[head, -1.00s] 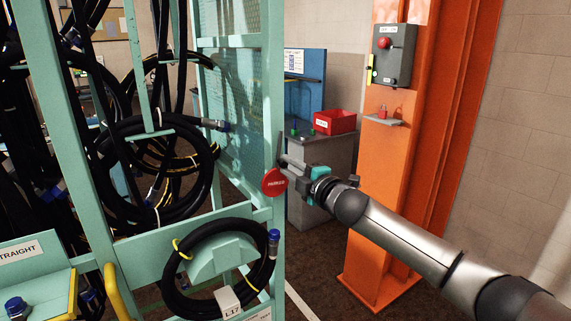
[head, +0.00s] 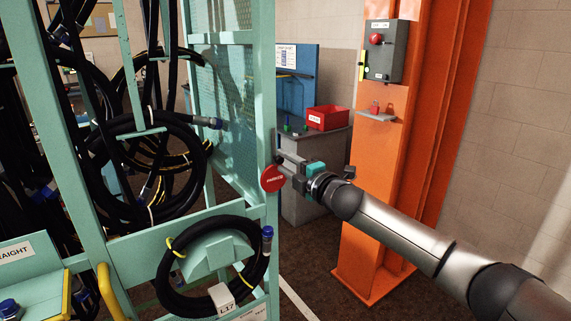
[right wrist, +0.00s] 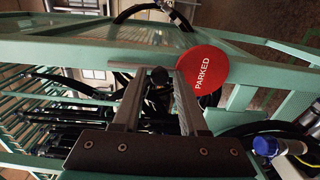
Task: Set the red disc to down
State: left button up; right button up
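The red disc (head: 272,178), lettered PARKED, sits at the right-hand post of the green hose rack. In the right wrist view the disc (right wrist: 202,70) is beside the right-hand finger, with its lettering tilted. My right gripper (head: 284,163) is at the post, just above and right of the disc in the head view. In its wrist view the fingers of my right gripper (right wrist: 158,66) stand apart, with a dark round knob (right wrist: 160,76) showing in the gap. I cannot tell whether the fingers touch the disc. My left gripper is not in view.
The green rack (head: 95,150) holds several coiled black hoses; one coil (head: 215,270) hangs low by the post. An orange column (head: 385,180) with a grey switch box (head: 383,50) stands right. A red bin (head: 326,118) sits on a grey cabinet behind my arm.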

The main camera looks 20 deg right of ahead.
jog(key=shift+o, duration=0.9)
jog(key=b+v, duration=0.3)
jog(key=v, duration=1.2)
jog(key=shift+s+b, duration=0.15)
jog(key=shift+b, duration=0.15)
